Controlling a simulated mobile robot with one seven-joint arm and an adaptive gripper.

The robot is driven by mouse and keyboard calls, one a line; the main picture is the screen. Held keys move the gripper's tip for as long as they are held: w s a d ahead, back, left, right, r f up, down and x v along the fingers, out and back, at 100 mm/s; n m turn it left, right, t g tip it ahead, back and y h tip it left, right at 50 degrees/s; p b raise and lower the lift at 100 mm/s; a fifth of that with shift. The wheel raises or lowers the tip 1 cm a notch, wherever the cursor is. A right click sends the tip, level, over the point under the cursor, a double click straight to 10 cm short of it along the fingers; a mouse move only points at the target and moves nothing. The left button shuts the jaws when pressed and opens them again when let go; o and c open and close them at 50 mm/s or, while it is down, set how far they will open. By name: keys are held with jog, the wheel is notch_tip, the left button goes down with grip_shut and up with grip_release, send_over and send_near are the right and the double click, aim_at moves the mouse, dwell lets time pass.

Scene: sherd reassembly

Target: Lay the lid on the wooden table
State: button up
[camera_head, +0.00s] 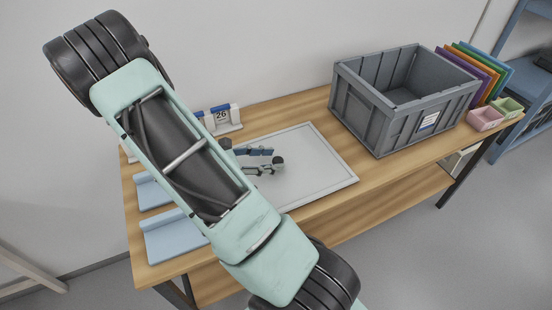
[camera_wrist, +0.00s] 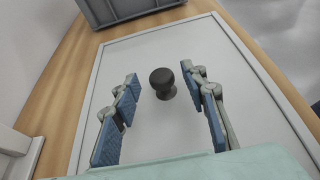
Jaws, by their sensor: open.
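A pale grey rectangular panel (camera_head: 325,178) with a raised border lies flat at the middle of the wooden table (camera_head: 375,164); it looks like the lid. It also shows in the wrist view (camera_wrist: 120,65). A dark round knob (camera_wrist: 162,82) stands near its middle, and appears in the head view (camera_head: 278,161). My gripper (camera_head: 271,160) is open over the panel. In the wrist view its blue-padded fingers (camera_wrist: 160,88) lie on either side of the knob, with clear gaps. I cannot tell their exact height. My arm hides the panel's left part in the head view.
A grey crate (camera_head: 365,112) stands right of the panel. Coloured folders (camera_head: 478,72) and small pink and green bins (camera_head: 486,118) are at the far right. A desk calendar (camera_head: 222,117) stands at the back. Blue rests (camera_head: 170,238) lie at the left. A front-right strip of tabletop is clear.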

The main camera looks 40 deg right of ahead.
jog(key=v, duration=0.9)
jog(key=shift+a, duration=0.2)
